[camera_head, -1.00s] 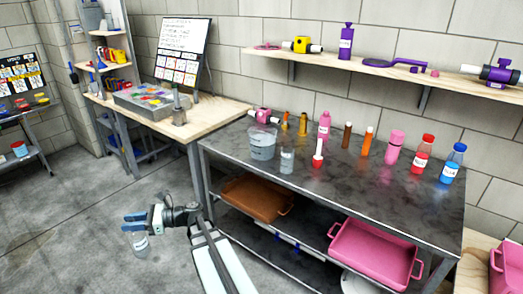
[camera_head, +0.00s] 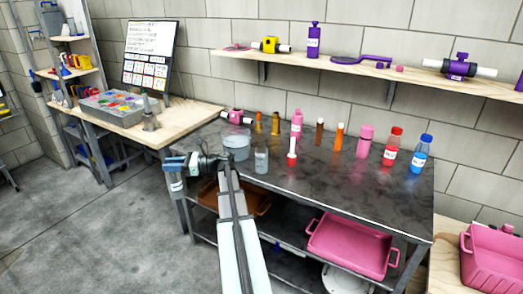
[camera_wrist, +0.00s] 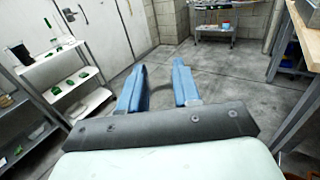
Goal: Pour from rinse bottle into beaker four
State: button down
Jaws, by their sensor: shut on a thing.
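My gripper (camera_head: 174,161) has blue fingers and is at the left end of the dark metal table, beside its edge. It is shut on a small clear container with a white label (camera_head: 177,184), which hangs below the fingers. I cannot read the label or tell whether this is the rinse bottle. In the wrist view my gripper (camera_wrist: 157,88) shows its two fingers apart, with the container out of sight. A clear beaker (camera_head: 261,161) stands on the table near its front left, right of my gripper. Its marking is too small to read.
A translucent bucket (camera_head: 236,143) stands behind the beaker. A red-and-white bottle (camera_head: 292,154) stands to its right. Several pink, orange, red and blue bottles stand farther back and right. A wooden bench (camera_head: 190,118) adjoins the left. Open floor (camera_head: 90,220) lies front left.

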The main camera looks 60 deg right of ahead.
jog(key=s+d+r+m+t+h, duration=0.1)
jog(key=s+d+r, duration=0.4)
jog(key=d, duration=0.8)
jog(key=s+d+r+m+h, duration=0.2)
jog(key=s+d+r, duration=0.3)
jog(key=s+d, duration=0.7)
jog(key=s+d+r+m+t+h, duration=0.1)
jog(key=s+d+r+h, duration=0.3)
jog(key=s+d, duration=0.5)
jog(key=d+r, duration=0.1)
jog(key=d, duration=0.5)
jog(key=shift+d+m+t, duration=0.3)
jog(key=shift+m, duration=0.1)
jog(key=shift+a+r, duration=0.1)
jog(key=w+a+f+n+g+h, duration=0.3)
jog(key=w+a+n+g, duration=0.1)
jog(key=g, duration=0.3)
jog(key=shift+w+a+f+n+g+h, duration=0.3)
jog(key=shift+w+a+f+h, duration=0.1)
jog(key=shift+w+a, duration=0.05)
jog(key=shift+f+n+g+h+p, duration=0.4)
jog(key=shift+f+g+h+p, duration=0.35)
jog(key=shift+f, duration=0.2)
dwell(1.4)
